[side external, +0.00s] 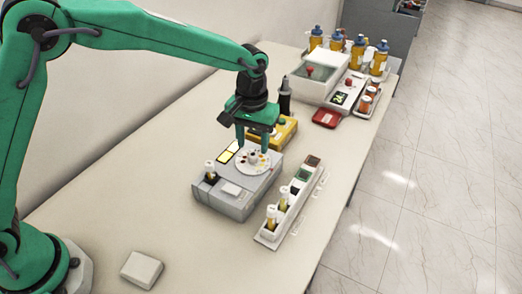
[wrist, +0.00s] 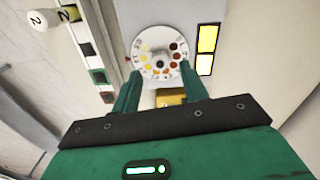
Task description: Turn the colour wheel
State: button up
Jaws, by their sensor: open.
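The colour wheel (side external: 252,161) is a white disc with a ring of coloured dots, on top of a grey instrument (side external: 232,200). In the wrist view the wheel (wrist: 160,52) shows yellow, orange, red and dark dots around a grey centre knob (wrist: 160,61). My gripper (side external: 254,148) is directly above the wheel, pointing down. I cannot tell whether the fingertips touch the disc.
A rack with yellow vials (side external: 283,205) stands right of the instrument. A yellow box (side external: 285,130) and a dark upright object (side external: 285,97) are just behind. Farther back are a white box (side external: 318,75), a red dish (side external: 327,118) and orange bottles (side external: 337,41). The front table is mostly clear, with a small white block (side external: 141,269).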

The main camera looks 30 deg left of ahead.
aim_at(253, 154)
jog(key=shift+f, duration=1.7)
grip_shut()
